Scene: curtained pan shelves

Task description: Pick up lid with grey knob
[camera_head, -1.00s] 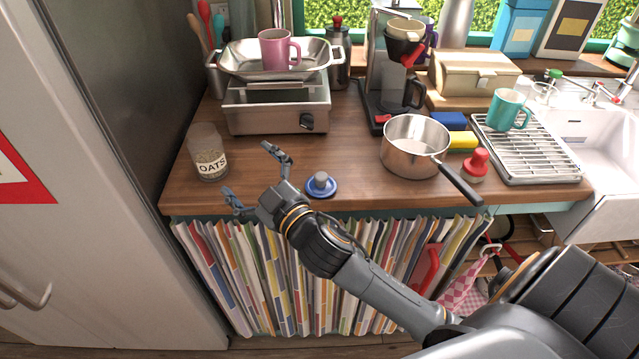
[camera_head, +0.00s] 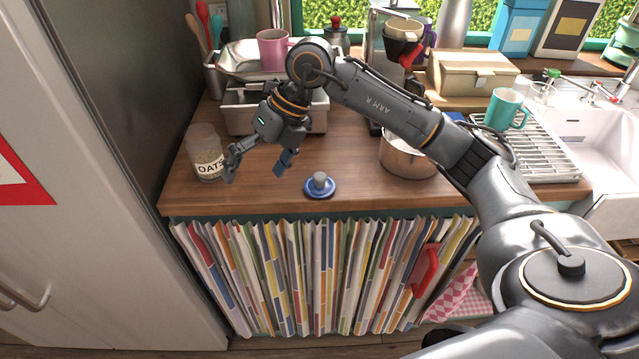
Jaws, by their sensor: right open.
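The lid with grey knob (camera_head: 320,185) is a small blue disc with a grey knob. It lies on the wooden counter near its front edge. My right gripper (camera_head: 256,171) is open and empty above the counter, pointing down, to the left of the lid and apart from it. One fingertip is close to the oats jar (camera_head: 207,152) in the picture; I cannot tell if they touch. My left gripper is not in view.
A steel pot (camera_head: 404,158) stands right of the lid, partly hidden by my right arm. A steel burner with a pan (camera_head: 238,58) and a pink mug (camera_head: 272,48) is behind. A drying rack (camera_head: 545,150) is at the right. A striped curtain (camera_head: 310,280) hangs below the counter.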

